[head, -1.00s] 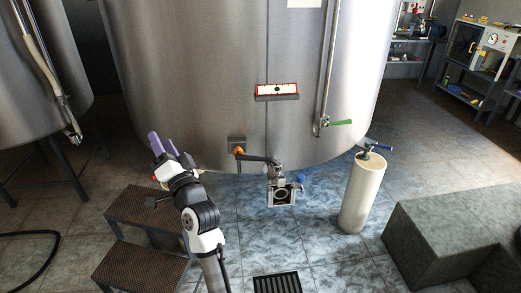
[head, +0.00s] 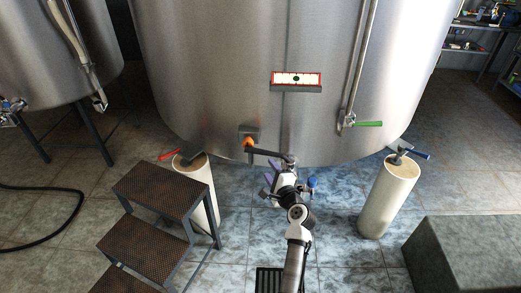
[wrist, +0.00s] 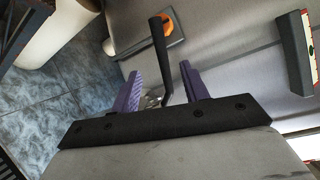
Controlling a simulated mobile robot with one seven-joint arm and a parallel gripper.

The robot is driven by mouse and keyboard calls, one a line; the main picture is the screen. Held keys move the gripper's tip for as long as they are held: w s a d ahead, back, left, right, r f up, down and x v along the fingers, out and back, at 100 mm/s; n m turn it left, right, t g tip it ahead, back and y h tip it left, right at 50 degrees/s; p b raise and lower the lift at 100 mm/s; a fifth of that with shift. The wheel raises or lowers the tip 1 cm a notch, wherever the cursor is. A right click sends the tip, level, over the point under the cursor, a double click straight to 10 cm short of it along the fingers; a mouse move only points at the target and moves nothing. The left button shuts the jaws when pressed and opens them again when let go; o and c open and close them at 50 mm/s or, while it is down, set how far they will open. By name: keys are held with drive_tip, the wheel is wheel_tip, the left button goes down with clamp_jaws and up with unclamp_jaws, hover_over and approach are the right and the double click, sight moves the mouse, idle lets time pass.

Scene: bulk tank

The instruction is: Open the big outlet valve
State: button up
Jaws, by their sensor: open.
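The big outlet valve (head: 291,158) sits at the tank's lower front, mostly behind my gripper in the head view. Its black lever (head: 266,153) runs left toward an orange fitting (head: 248,143) on the tank wall. In the wrist view the black lever (wrist: 160,50) stands beyond the purple fingers, in line with the gap between them. The metal valve body (wrist: 154,98) shows partly in that gap. My gripper (head: 271,178) is open and empty, just below the lever in the head view; it also shows in the wrist view (wrist: 160,85). I cannot tell whether it touches the lever.
A blue-handled part (head: 312,185) is right of my gripper. Cream posts stand left (head: 200,190) and right (head: 388,195). Metal steps (head: 160,190) are at the left and a grey block (head: 465,250) at the right. A floor drain (head: 266,280) lies below.

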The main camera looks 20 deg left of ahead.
sight(259, 153)
drive_tip(key=p+x, duration=0.1)
drive_tip(key=x, duration=1.1)
drive_tip(key=shift+w+a+r, duration=0.1)
drive_tip(key=shift+w+a, duration=0.05)
clamp_jaws()
